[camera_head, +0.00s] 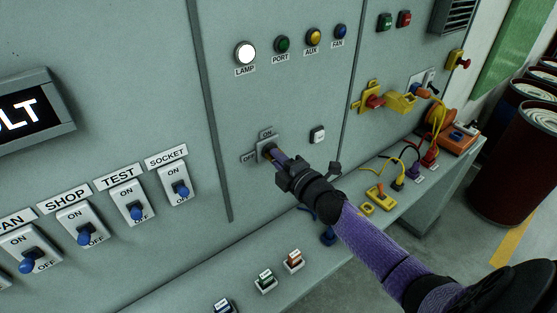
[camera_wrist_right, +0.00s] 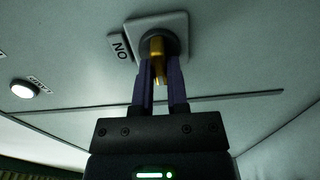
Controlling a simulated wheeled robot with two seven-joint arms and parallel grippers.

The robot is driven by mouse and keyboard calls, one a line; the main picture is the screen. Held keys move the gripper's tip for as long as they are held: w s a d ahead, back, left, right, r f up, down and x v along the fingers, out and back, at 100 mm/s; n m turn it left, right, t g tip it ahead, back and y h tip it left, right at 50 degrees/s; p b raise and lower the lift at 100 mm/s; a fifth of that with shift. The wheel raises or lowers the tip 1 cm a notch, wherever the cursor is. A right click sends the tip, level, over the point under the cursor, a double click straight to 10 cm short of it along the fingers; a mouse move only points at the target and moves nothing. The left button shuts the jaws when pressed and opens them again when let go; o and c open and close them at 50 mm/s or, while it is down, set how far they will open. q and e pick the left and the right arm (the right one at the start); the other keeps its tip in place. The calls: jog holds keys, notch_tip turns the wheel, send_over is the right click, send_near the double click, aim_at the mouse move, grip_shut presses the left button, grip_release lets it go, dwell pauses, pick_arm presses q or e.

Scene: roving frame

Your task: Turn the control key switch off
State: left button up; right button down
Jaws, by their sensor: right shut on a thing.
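The control key switch (camera_head: 263,147) is on the grey panel, with an ON label above it and an OFF label to its left. In the right wrist view its square plate and dark round collar (camera_wrist_right: 162,42) show, with a brass key (camera_wrist_right: 158,68) standing out of it. My right gripper (camera_head: 276,156) is at the switch in the head view. In the right wrist view its two purple fingers (camera_wrist_right: 160,84) are on both sides of the key, shut on it. In the head view the gripper hides the key. My left gripper is not in view.
The white LAMP light (camera_head: 245,54) glows above. A white push button (camera_head: 317,134) is right of the switch. Blue toggle switches (camera_head: 180,189) line the lower left. A ledge below holds small labelled blocks (camera_head: 265,281) and a yellow plug piece (camera_head: 377,195). Dark red drums (camera_head: 520,160) stand right.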

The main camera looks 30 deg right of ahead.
jog(key=shift+n, duration=0.3)
jog(key=c, duration=0.6)
grip_release()
jog(key=s, duration=1)
jog(key=shift+d, duration=0.35)
